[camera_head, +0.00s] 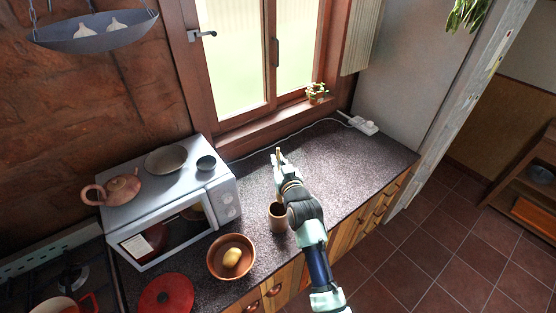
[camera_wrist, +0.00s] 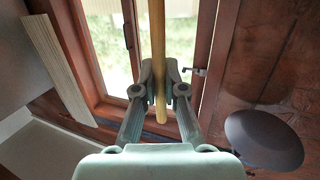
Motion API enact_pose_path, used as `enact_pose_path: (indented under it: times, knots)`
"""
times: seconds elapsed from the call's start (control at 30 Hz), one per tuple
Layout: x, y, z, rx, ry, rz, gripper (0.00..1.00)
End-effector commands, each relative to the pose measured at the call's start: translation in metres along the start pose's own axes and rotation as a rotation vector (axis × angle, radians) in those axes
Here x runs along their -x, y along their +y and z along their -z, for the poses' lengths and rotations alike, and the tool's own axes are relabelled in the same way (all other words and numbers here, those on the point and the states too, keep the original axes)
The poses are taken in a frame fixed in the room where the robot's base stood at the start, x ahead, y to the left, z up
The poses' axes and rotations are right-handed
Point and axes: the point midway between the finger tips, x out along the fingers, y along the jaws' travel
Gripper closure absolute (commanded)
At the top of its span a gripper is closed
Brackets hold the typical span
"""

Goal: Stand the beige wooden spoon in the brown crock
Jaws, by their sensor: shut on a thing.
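The beige wooden spoon shows in the wrist view (camera_wrist: 158,40) as a long thin handle running up out of the frame, with its lower end just below the fingertips. My gripper (camera_wrist: 160,85) is shut on it. In the head view my gripper (camera_head: 280,158) is above the counter, behind the crock, and only a small beige bit of the spoon (camera_head: 278,151) shows there. The brown crock (camera_head: 277,219) stands upright on the counter, left of my arm, which partly covers its right side. The spoon is apart from the crock.
The counter (camera_head: 350,168) to the right is mostly clear.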

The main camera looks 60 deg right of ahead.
Motion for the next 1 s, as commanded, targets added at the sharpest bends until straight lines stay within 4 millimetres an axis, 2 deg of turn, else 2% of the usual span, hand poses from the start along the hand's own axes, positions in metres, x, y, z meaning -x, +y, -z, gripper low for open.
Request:
enact_pose_path:
  times: [0.03,1.0]
  knots:
    - [-0.001,0.0,-0.009,0.0,0.0,0.0,1.0]
    - [-0.012,-0.001,-0.101,0.0,0.0,0.0,1.0]
